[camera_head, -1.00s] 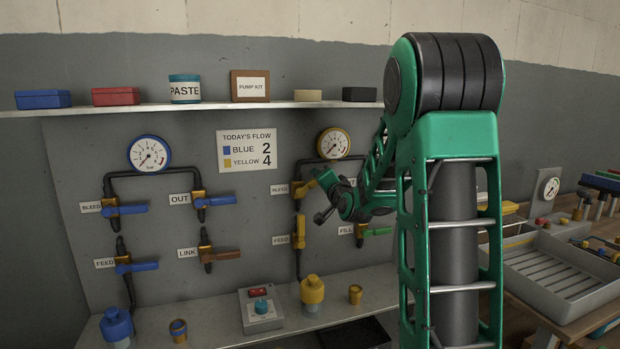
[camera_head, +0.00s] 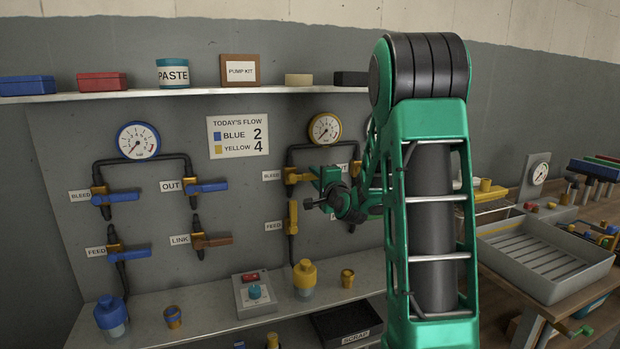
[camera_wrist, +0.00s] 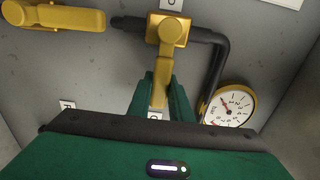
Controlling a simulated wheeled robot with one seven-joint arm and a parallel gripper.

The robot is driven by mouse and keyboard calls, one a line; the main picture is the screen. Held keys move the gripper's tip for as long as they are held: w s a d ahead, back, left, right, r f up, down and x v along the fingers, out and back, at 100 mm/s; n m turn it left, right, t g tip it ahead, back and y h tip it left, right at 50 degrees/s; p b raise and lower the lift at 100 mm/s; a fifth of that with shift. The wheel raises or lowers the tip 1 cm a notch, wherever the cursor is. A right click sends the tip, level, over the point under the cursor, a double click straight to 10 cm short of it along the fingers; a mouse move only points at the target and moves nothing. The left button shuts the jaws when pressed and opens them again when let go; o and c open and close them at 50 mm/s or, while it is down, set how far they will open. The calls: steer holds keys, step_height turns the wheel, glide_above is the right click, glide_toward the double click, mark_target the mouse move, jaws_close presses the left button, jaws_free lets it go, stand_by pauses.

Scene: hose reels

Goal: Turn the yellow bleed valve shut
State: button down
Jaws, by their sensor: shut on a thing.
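The yellow bleed valve (camera_head: 293,176) is on the upper left of the yellow pipe loop, right of a BLEED label (camera_head: 271,176). Its handle points right, roughly across the upright pipe. My gripper (camera_head: 318,180) comes from the right and is shut on the handle's outer end. In the wrist view, which is turned sideways, the bleed valve's handle (camera_wrist: 168,62) runs down between the two green fingers (camera_wrist: 160,98).
The yellow feed valve (camera_head: 292,218) is below, its handle along the pipe; it also shows in the wrist view (camera_wrist: 60,16). The yellow gauge (camera_head: 325,129) is above right. A yellow bottle (camera_head: 305,277) stands on the ledge below. My arm hides the FILL valve.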

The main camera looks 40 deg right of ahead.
steer(key=shift+a+f, duration=0.1)
steer(key=shift+f, duration=0.1)
steer(key=c, duration=1.7)
jaws_free()
steer(key=shift+o, duration=0.6)
steer(key=v, duration=1)
steer(key=shift+s, duration=0.3)
steer(key=shift+a+r, duration=0.1)
steer(key=shift+a, duration=0.05)
